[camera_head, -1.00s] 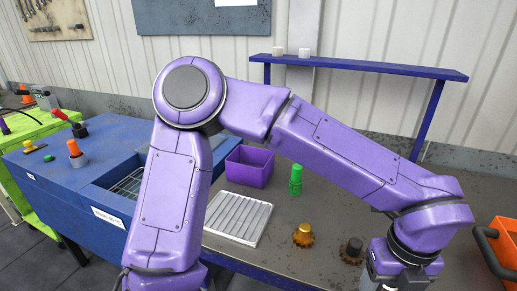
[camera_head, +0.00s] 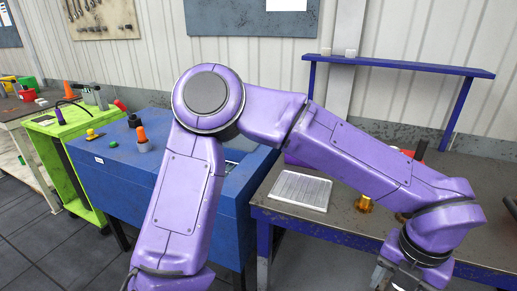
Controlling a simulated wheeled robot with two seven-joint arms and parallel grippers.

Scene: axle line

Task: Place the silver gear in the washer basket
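No silver gear can be made out. The blue washer (camera_head: 103,178) stands at left centre; its opening and basket are mostly hidden behind my purple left arm. My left gripper (camera_head: 388,283) is at the bottom edge, in front of the table and right of the washer. It is cut off by the frame, so its fingertips and anything in them cannot be seen. A brass-coloured gear (camera_head: 364,204) stands on the table behind the forearm. My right gripper is not in view.
A ribbed grey tray (camera_head: 300,190) lies on the blue-framed table (camera_head: 335,222). A green cart (camera_head: 68,140) is to the left. A blue shelf (camera_head: 400,65) stands at the back.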

